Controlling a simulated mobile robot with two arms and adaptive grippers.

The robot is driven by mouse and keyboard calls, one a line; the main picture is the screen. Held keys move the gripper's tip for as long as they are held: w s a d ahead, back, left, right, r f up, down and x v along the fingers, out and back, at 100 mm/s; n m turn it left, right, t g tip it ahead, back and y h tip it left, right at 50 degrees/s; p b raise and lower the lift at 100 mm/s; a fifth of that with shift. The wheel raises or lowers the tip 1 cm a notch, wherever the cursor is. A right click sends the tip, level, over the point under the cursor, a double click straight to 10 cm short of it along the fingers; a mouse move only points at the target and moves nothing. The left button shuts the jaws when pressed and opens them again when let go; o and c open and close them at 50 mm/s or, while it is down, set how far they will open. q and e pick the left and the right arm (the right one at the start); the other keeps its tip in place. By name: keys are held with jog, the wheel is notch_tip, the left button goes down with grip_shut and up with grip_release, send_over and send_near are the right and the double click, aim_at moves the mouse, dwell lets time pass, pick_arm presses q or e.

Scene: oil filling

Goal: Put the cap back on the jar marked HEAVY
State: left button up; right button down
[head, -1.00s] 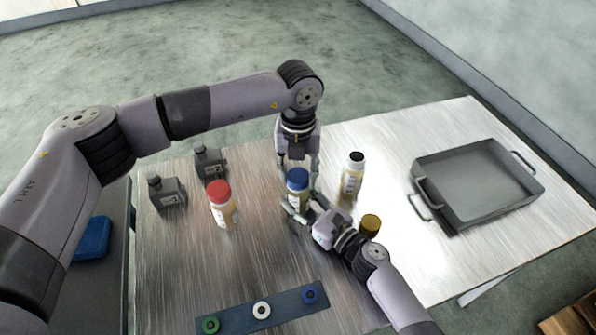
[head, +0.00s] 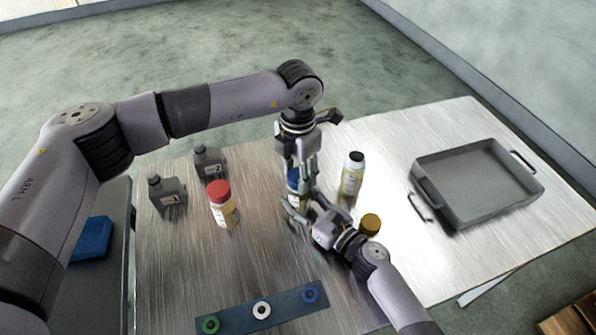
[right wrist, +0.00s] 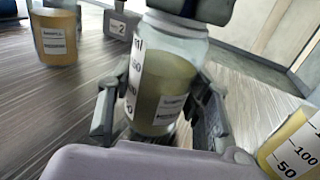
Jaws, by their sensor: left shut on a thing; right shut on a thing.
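A jar with yellowish content (right wrist: 165,85) stands upright on the table, and its blue cap (head: 292,174) is at its top. My left gripper (head: 301,180) comes down from above and is shut on the blue cap, hiding part of it. My right gripper (head: 296,208) is shut on the jar's body from the side; its fingers show on both sides of the jar in the right wrist view (right wrist: 160,115). I cannot read the word HEAVY on any label. Whether the cap is fully seated is hidden.
A red-capped jar (head: 222,208) stands to the left, with two grey cans (head: 166,196) (head: 209,162) behind it. A dark-topped jar (head: 351,178) stands close on the right. A yellow-topped thing (head: 371,223) is beside my right arm. A grey tray (head: 443,212) lies at right; a ring strip (head: 237,321) in front.

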pick_arm(q)
jog(key=m, duration=0.6)
jog(key=o, duration=1.3)
jog(key=shift+r, duration=0.1)
jog(key=shift+r, duration=2.15)
jog(key=shift+c, duration=0.4)
notch_tip(320, 180, up, 4)
jog(key=n, duration=0.5)
jog(key=shift+f+n, duration=0.25)
jog(key=shift+n, duration=0.15)
